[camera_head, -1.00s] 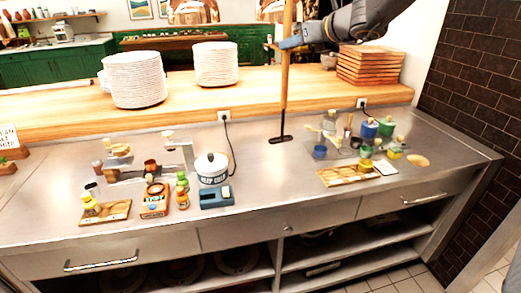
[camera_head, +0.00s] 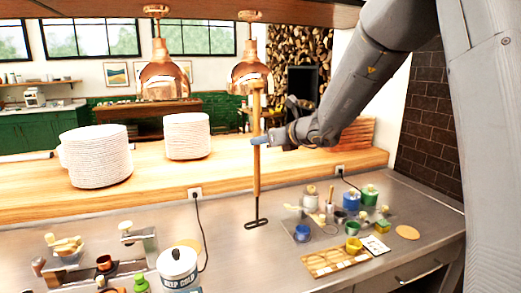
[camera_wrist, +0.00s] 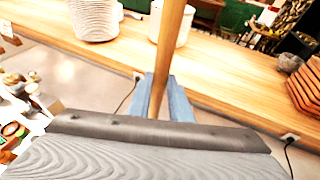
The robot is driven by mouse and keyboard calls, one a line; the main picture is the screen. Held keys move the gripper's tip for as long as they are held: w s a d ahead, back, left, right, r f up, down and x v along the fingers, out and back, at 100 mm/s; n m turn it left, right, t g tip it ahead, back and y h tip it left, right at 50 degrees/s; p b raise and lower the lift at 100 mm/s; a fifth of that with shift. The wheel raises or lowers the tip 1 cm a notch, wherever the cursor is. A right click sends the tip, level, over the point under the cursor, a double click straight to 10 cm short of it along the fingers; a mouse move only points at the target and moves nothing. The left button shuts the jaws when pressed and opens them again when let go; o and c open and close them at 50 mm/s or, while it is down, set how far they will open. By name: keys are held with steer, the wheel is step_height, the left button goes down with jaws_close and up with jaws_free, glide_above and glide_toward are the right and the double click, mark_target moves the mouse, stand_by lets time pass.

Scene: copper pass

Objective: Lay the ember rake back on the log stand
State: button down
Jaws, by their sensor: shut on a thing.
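The ember rake (camera_head: 257,178) has a long wooden handle and a dark metal head. It hangs upright, head down, in front of the wooden ledge, its head showing against the steel counter; I cannot tell whether it touches. My gripper (camera_head: 262,141) is shut on the upper handle. In the wrist view the handle (camera_wrist: 171,45) passes between the blue fingers (camera_wrist: 166,98), and the rake's head is hidden. Stacked logs (camera_head: 303,45) show at the far back, beyond the ledge; I cannot clearly make out the log stand there.
Copper lamps (camera_head: 164,80) hang near the rake's top. White plate stacks (camera_head: 97,155) and wooden boards (camera_head: 355,133) stand on the ledge (camera_head: 220,178). Jars and a wooden tray (camera_head: 335,259) crowd the counter's right; a white pot (camera_head: 178,268) stands left. Counter around the rake's head is clear.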

steer(key=shift+a+f, duration=0.1)
steer(key=shift+f, duration=1.1)
steer(key=shift+f, duration=0.15)
steer(key=c, duration=1.6)
jaws_free()
steer(key=shift+r, duration=0.25)
steer(key=b+v, duration=0.2)
steer(key=v, duration=1)
steer(key=shift+f, duration=0.2)
